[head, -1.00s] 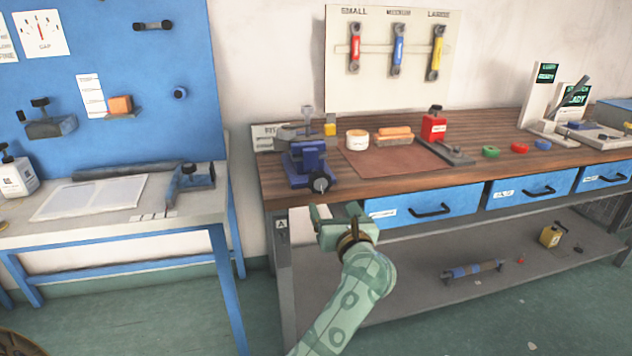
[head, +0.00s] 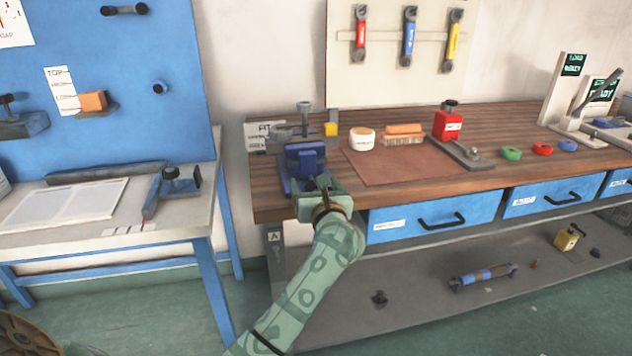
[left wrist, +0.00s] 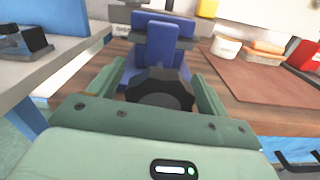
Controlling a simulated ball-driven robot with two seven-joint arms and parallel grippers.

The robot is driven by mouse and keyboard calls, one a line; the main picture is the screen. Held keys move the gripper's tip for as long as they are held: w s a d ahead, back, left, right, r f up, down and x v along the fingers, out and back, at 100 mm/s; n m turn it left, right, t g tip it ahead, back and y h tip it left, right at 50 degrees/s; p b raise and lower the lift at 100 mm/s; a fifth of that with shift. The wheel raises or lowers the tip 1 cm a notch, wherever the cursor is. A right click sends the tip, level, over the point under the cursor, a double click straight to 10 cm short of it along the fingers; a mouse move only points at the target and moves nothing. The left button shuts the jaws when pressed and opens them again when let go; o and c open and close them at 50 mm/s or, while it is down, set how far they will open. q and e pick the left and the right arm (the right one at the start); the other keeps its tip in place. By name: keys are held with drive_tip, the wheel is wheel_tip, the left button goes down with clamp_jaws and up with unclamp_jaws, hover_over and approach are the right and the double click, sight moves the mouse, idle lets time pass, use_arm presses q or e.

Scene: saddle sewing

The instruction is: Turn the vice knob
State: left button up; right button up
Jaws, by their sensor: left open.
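The blue vice (head: 303,160) stands at the left front corner of the wooden workbench. In the left wrist view the vice (left wrist: 163,45) is straight ahead, and its dark round knob (left wrist: 160,90) lies between my two green fingers. In the head view my gripper hides most of the knob. My left gripper (head: 313,190) is open at the front of the vice, one finger on each side of the knob (left wrist: 163,88). I cannot tell whether the fingers touch it. My right gripper is not in view.
Blue drawers (head: 430,217) sit below the top. A blue-framed table (head: 100,205) stands to the left.

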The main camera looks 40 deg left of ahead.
use_arm(q)
drive_tip(key=shift+c, duration=0.4)
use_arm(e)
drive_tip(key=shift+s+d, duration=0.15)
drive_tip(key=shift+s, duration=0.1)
use_arm(q)
drive_tip(key=c, duration=0.9)
drive_tip(key=shift+r, duration=0.1)
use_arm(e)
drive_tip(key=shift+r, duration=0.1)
use_arm(q)
drive_tip(key=shift+r+m+p, duration=0.2)
drive_tip(key=shift+m+p, duration=0.5)
drive_tip(key=shift+p, duration=0.1)
drive_tip(key=m+p, duration=0.8)
drive_tip(key=m, duration=0.1)
drive_tip(key=shift+f, duration=0.1)
drive_tip(key=shift+f+m+p, duration=0.2)
drive_tip(key=shift+m+p, duration=0.75)
drive_tip(key=shift+m, duration=0.45)
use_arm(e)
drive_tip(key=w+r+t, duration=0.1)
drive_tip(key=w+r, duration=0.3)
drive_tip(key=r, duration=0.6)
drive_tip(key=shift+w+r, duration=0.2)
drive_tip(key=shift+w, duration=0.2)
use_arm(q)
drive_tip(key=shift+d+f+m, duration=0.1)
drive_tip(key=shift+m, duration=0.2)
